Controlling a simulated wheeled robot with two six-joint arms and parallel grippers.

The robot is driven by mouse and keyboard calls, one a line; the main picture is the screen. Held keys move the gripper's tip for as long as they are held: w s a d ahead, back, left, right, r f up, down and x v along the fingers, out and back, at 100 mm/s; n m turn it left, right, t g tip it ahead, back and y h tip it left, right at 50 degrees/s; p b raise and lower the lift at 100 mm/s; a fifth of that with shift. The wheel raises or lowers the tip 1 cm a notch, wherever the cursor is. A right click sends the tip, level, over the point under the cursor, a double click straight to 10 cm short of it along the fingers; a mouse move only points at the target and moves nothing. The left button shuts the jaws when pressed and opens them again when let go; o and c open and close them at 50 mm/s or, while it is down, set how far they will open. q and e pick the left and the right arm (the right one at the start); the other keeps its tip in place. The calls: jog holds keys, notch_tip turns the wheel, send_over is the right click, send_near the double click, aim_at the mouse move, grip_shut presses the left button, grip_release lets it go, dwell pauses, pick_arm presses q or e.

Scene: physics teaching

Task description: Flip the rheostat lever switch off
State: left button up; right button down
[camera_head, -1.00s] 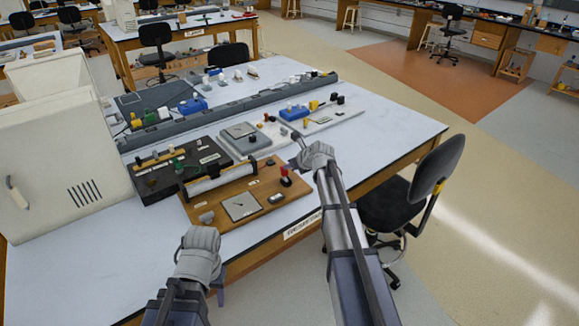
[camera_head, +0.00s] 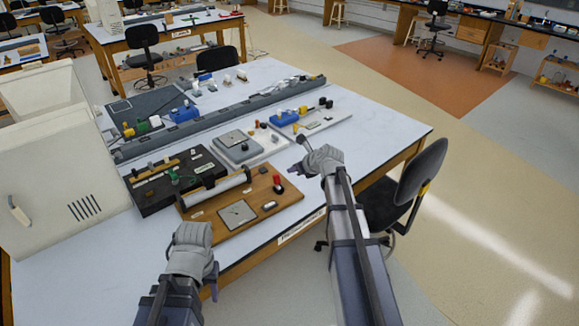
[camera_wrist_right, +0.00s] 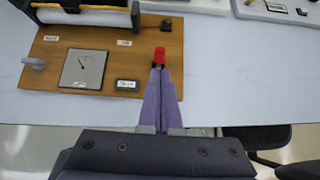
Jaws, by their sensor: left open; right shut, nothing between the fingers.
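The wooden rheostat board (camera_head: 258,213) lies near the front edge of the white table. It carries a white rheostat cylinder (camera_head: 218,187), a square dial plate (camera_head: 237,214) and a small red-topped switch lever (camera_head: 277,178) at its right end. My right gripper (camera_head: 292,169) is shut and empty, just right of the red top. In the right wrist view, the shut purple fingers (camera_wrist_right: 160,72) point at the red top (camera_wrist_right: 159,54) and overlap its lower part; contact cannot be told. My left gripper (camera_head: 214,287) is open in front of the table edge, away from the board.
A black board (camera_head: 150,195) stands left of the rheostat board. A large cream cabinet (camera_head: 60,150) blocks the left side. White instrument boards (camera_head: 320,122) and a long grey rail (camera_head: 230,118) lie behind. A black chair (camera_head: 415,180) stands right of the table. The table's right front is clear.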

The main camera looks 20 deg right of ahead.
pick_arm(q)
jog(key=shift+r+p, duration=0.75)
jog(key=shift+r, duration=0.4)
pick_arm(e)
jog(key=shift+s+d+r, duration=0.15)
jog(key=shift+s+r, duration=0.15)
jog(key=shift+r, duration=0.3)
jog(key=shift+s+d+r, duration=0.1)
jog(key=shift+s+r, duration=0.2)
jog(key=shift+r, duration=0.25)
